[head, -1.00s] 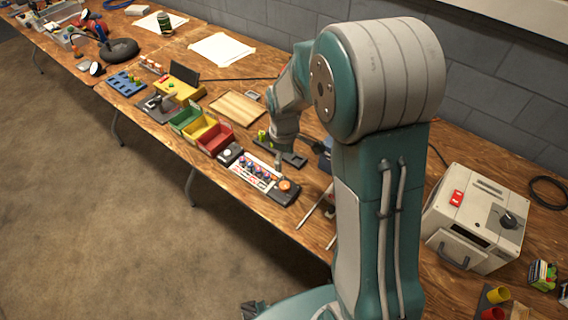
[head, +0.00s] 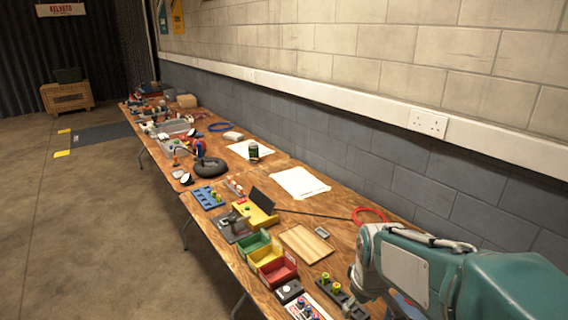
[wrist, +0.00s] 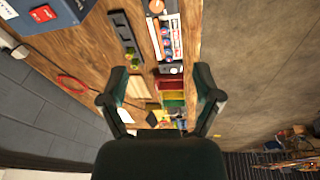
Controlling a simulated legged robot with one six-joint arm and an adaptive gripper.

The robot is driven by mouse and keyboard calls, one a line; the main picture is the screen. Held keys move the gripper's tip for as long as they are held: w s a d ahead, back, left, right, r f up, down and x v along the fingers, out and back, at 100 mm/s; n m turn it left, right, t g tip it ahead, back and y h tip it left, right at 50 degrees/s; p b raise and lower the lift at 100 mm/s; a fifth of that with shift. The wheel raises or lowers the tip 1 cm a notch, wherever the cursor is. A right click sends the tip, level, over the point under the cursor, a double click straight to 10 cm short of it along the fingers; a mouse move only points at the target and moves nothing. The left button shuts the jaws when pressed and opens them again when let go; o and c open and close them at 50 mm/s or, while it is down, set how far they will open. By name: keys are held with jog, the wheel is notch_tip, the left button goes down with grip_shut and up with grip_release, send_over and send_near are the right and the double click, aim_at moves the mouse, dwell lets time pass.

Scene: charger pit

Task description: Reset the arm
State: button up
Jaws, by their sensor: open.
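My gripper (wrist: 160,98) shows in the wrist view with its two dark fingers spread apart and nothing between them. It is above the wooden bench, with the coloured bins beyond the gap between its fingers. In the head view my teal and grey arm is folded at the lower right, over the near part of the bench. The gripper's fingers cannot be made out in the head view.
A long wooden bench holds green, yellow and red bins (head: 277,273), a wooden board (head: 306,243), white paper (head: 299,183) and a red ring (head: 369,216). A block wall runs behind it. Open floor (head: 90,230) lies to the left.

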jog(key=s+r+m+t, duration=0.3)
jog(key=s+r+m, duration=0.2)
jog(key=s, duration=0.9)
notch_tip(320, 180, up, 3)
jog(key=shift+m, duration=0.4)
